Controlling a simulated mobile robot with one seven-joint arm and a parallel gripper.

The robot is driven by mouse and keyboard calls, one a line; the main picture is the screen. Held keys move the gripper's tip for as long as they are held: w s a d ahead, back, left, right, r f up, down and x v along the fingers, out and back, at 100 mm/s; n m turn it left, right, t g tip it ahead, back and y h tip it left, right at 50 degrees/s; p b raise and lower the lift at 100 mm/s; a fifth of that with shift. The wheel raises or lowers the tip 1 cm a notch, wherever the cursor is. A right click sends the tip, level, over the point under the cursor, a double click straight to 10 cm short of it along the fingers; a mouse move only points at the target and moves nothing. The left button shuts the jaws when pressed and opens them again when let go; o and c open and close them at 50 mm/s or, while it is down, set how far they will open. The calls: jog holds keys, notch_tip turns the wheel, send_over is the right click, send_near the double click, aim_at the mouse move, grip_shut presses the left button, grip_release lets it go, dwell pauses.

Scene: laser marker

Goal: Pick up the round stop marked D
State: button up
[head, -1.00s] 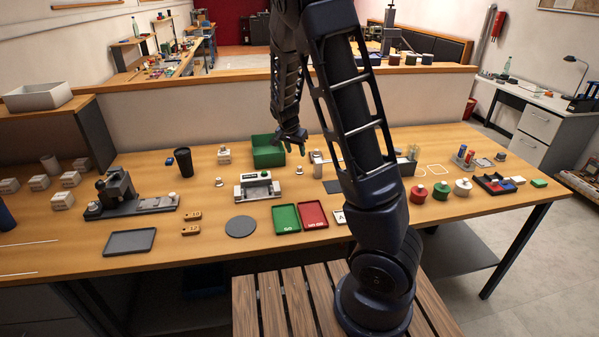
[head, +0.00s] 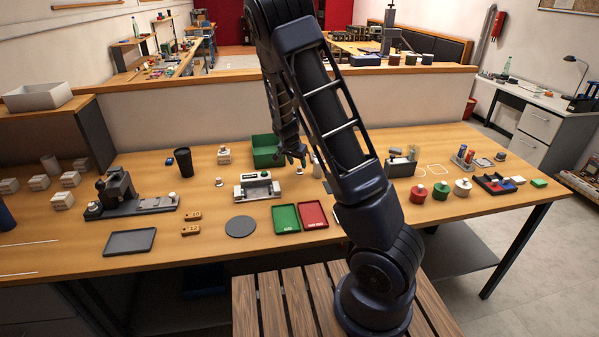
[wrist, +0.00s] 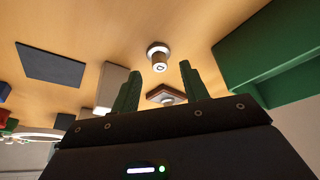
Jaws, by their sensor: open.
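A small round stop (wrist: 157,55) stands upright on the wooden table in the wrist view, with a pale end face and a dark mark too small to read surely. In the head view a small pale piece (head: 299,171), likely the same one, sits just in front of my gripper. My gripper (wrist: 160,67) is open and empty, its two green fingers apart, with the stop seen beyond the fingertips and not between them. In the head view my gripper (head: 297,160) hangs low over the table. Another similar small piece (head: 219,182) stands further left.
A green bin (head: 266,151) is close beside my gripper, also at right in the wrist view (wrist: 270,50). A square piece with a round top (wrist: 167,96) and a pale block (wrist: 109,88) lie near the fingers. A grey-white fixture (head: 257,186) stands in front left.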

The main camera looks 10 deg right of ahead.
aim_at(299, 167)
jog(key=shift+x, duration=1.7)
jog(key=shift+d, duration=0.1)
jog(key=shift+c, duration=0.5)
jog(key=c, duration=0.7)
jog(key=shift+r, duration=0.1)
